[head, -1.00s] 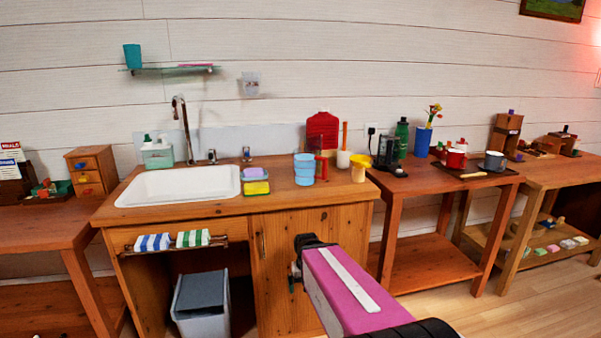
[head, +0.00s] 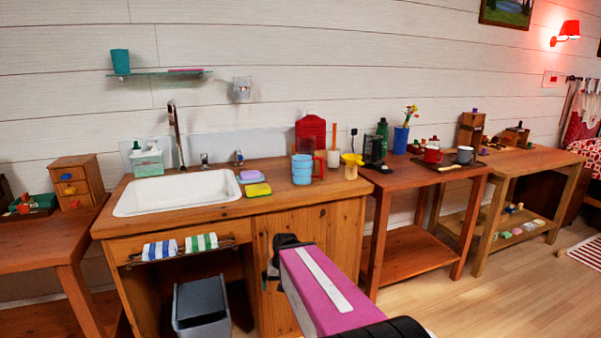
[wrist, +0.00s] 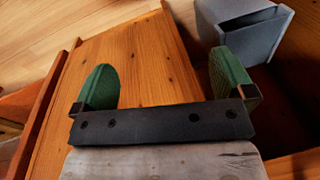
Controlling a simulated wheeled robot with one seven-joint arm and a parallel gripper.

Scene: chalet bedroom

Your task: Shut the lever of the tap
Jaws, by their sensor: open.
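The tap's tall metal spout (head: 176,132) rises behind the white sink (head: 180,192) in the head view. Two small fittings stand to its right on the counter, one grey (head: 205,159) and one with a blue top (head: 239,157). I cannot tell which carries the lever, or its position. My gripper (head: 272,273) is low in front of the wooden cabinet, well below and apart from the tap. In the wrist view my gripper (wrist: 165,78) is open and empty, its two green-padded fingers spread before the cabinet door.
Striped towels (head: 180,246) hang on a front rail. A grey bin (head: 201,300) stands under the sink. Side tables (head: 410,181) adjoin to the right; floor (head: 500,290) is clear there.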

